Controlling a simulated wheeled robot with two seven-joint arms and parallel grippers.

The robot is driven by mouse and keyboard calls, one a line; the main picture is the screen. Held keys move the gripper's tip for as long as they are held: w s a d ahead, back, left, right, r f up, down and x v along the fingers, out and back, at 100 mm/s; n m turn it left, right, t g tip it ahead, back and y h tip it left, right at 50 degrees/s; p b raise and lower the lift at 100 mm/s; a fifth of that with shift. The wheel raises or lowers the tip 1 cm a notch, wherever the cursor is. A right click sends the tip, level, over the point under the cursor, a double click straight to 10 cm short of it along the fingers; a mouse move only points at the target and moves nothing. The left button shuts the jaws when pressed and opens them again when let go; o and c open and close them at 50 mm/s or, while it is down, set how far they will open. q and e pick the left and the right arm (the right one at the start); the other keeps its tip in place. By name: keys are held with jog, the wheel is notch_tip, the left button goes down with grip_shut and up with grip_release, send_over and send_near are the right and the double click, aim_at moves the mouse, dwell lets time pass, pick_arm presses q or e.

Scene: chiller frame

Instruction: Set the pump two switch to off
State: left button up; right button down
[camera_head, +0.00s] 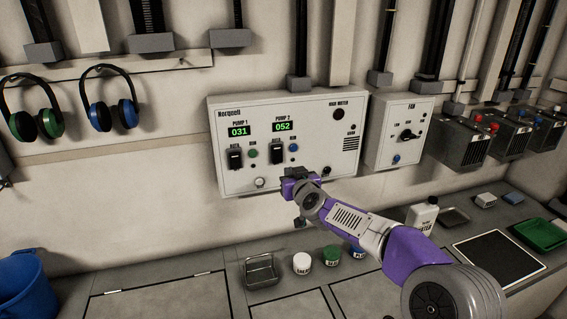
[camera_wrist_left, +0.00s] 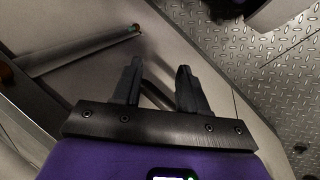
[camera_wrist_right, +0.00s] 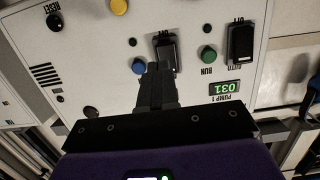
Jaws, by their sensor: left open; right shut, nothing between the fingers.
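The pump two switch (camera_head: 276,154) is a black rocker-like switch below the green 052 display (camera_head: 281,126) on a pale wall panel (camera_head: 218,140). In the right wrist view, which shows the panel upside down, the pump two switch (camera_wrist_right: 166,47) lies just beyond my fingertips. My right gripper (camera_wrist_right: 156,68) is shut and empty, its fingertips near that switch's edge; I cannot tell whether they touch. In the head view my right gripper (camera_head: 293,173) is in front of the panel's lower part. The switch's setting is too small to read. My left gripper (camera_wrist_left: 158,80) is open and empty.
The similar pump one switch (camera_head: 235,158) is left of pump two's, with a green button (camera_head: 253,153) between; a blue button (camera_head: 293,146) sits right of pump two's. A fan box (camera_head: 390,150) hangs to the right. Jars, a bottle and trays stand on the counter below.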

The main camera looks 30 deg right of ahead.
aim_at(277, 154)
jog(key=p+x, duration=0.1)
jog(key=x, duration=0.6)
dwell(0.3)
